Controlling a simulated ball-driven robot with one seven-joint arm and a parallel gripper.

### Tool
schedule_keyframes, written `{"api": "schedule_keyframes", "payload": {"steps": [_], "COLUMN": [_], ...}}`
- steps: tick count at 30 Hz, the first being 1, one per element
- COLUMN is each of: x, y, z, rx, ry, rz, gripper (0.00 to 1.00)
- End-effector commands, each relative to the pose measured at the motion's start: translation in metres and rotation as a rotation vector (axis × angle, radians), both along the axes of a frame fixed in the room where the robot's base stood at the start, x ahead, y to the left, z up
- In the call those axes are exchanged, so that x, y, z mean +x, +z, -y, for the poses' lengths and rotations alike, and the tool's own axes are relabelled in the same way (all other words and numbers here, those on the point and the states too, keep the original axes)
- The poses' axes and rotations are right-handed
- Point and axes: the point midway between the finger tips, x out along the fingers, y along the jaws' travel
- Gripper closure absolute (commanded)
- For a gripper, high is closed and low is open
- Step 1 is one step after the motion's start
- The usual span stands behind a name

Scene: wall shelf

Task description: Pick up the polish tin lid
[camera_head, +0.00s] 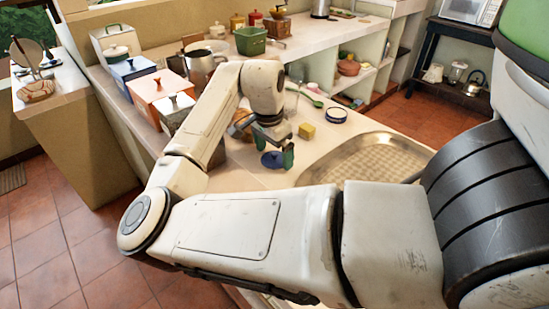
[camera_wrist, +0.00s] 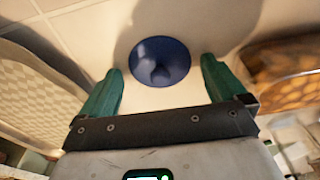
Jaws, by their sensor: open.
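A round dark-blue disc, which looks like the polish tin lid (camera_head: 271,160), lies on the pale counter under my gripper (camera_head: 277,151). In the wrist view the blue lid (camera_wrist: 150,52) is centred just beyond and between the green fingertips of my gripper (camera_wrist: 161,66). The two fingers are spread apart with nothing between them that they visibly touch. A darker spot shows at the lid's middle; I cannot tell whether it is a shadow or a knob.
A round blue-and-white tin (camera_head: 336,116), a yellow block (camera_head: 306,131) and a green spoon (camera_head: 306,98) lie behind the gripper. A large metal tray (camera_head: 421,152) is to the right. A brown patterned object (camera_wrist: 287,73) is close beside the right finger.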

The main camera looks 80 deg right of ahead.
Motion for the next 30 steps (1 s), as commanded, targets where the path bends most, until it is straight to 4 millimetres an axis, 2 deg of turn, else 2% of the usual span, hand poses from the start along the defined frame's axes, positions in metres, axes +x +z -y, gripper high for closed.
{"api": "schedule_keyframes", "payload": {"steps": [2, 30], "x": [0.0, -0.0006], "y": [0.0001, -0.0017], "z": [0.0001, -0.0004], "rx": [0.0, 0.004], "ry": [0.0, 0.0], "rz": [0.0, 0.0], "gripper": [0.11, 1.0]}}
